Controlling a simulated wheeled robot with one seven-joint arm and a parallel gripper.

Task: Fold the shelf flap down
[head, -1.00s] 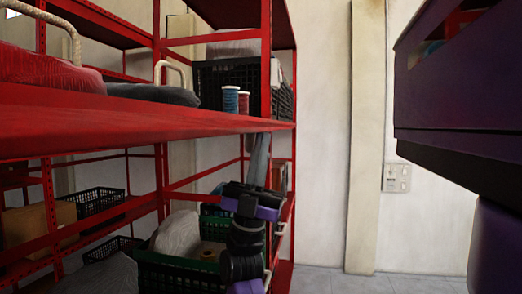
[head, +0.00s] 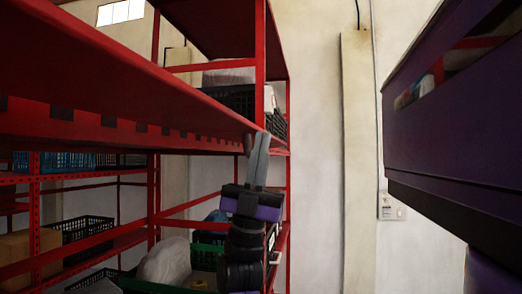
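A long red shelf panel (head: 130,85) runs from the upper left toward the right post of the red rack. Its underside, with a row of dark notches, faces me. Which part is the flap, and where it hinges, I cannot tell. My gripper (head: 257,150) points up with its grey fingers close to the right end of this panel. The fingertips overlap the panel's lower edge in the picture; whether they touch it is unclear. The gap between the fingers is not clear.
An upper black basket (head: 235,98) is partly covered by the panel. A purple structure (head: 460,130) fills the right side. Pale wall shows between.

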